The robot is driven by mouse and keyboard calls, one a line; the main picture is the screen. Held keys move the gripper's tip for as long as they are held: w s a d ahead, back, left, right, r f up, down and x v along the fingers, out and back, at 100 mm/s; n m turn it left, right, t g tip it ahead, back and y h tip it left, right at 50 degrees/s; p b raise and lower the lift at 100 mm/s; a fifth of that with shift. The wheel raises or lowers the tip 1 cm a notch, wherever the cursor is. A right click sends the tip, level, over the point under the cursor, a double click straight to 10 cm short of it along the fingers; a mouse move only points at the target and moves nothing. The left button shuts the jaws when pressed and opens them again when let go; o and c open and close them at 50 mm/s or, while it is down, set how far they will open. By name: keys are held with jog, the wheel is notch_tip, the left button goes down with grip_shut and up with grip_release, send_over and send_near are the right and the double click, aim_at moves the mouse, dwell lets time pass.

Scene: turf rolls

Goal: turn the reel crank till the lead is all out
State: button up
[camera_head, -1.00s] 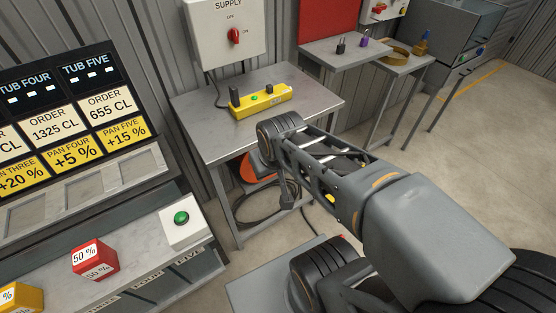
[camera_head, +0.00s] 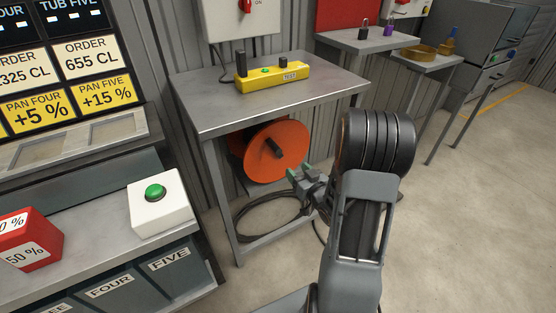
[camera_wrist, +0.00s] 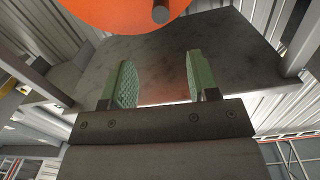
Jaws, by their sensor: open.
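The orange reel (camera_head: 290,160) hangs under the steel table. Its dark crank handle (camera_head: 273,147) sticks out from the reel's face. My gripper (camera_head: 299,182) is open and empty, just below and right of the reel, apart from the crank. In the wrist view my gripper (camera_wrist: 157,82) shows two green pads spread apart. The reel (camera_wrist: 120,14) is at the top of that view, with the round end of the crank handle (camera_wrist: 160,12) beyond the fingertips.
The steel table (camera_head: 215,103) stands over the reel, its legs beside it. A yellow test block (camera_head: 272,77) is on top. A white box with a green button (camera_head: 158,203) stands on the left bench. Floor at right is open.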

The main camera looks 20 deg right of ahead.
aim_at(281, 154)
jog(key=w, duration=0.4)
jog(key=w+a+b, duration=0.1)
jog(key=w, duration=0.4)
jog(key=w+b, duration=0.1)
jog(key=w, duration=0.3)
jog(key=shift+w+a+f, duration=0.2)
jog(key=shift+a+f, duration=0.05)
jog(key=shift+f, duration=0.05)
jog(key=shift+c, duration=0.2)
grip_shut()
